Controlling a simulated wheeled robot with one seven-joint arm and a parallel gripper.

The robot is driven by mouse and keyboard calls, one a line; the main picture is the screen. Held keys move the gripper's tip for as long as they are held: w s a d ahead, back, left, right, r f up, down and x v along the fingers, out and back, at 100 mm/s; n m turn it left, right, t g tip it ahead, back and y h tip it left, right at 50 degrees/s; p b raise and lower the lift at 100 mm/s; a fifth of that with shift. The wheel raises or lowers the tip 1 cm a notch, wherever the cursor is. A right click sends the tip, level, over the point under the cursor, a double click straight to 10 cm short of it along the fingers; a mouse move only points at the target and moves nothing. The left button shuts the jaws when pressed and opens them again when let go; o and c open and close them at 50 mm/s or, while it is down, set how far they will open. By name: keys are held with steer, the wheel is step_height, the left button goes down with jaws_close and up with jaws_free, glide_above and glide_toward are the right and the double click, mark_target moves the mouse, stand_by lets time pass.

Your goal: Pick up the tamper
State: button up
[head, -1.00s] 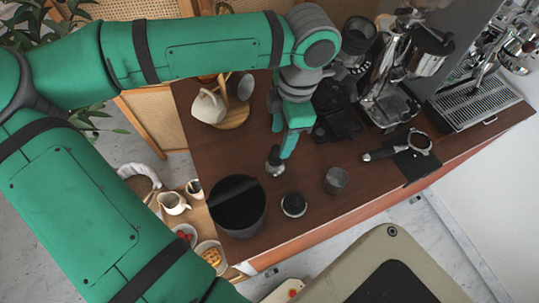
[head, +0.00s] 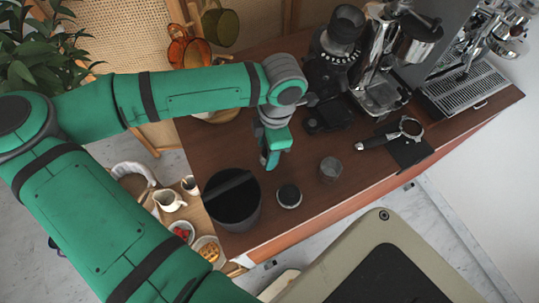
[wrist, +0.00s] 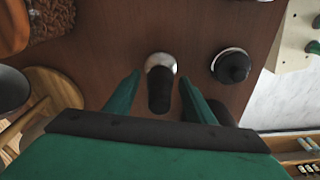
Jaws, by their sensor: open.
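The tamper (wrist: 160,66) has a shiny silver base and a black handle. In the wrist view it stands between the two green fingers of my gripper (wrist: 159,77), with gaps on both sides. The fingers are open. In the head view my gripper (head: 270,161) is low over the wooden counter (head: 310,225), and it hides the tamper there.
A round black tool with a silver rim (head: 288,196) stands close by; it also shows in the wrist view (wrist: 232,67). A black bin (head: 232,213) and a small grey cup (head: 330,169) flank it. A portafilter (head: 376,142) lies on a dark mat.

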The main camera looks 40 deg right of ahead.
steer(key=shift+d, duration=0.1)
steer(key=c, duration=1.1)
steer(key=shift+c, duration=0.2)
steer(key=shift+r, duration=0.1)
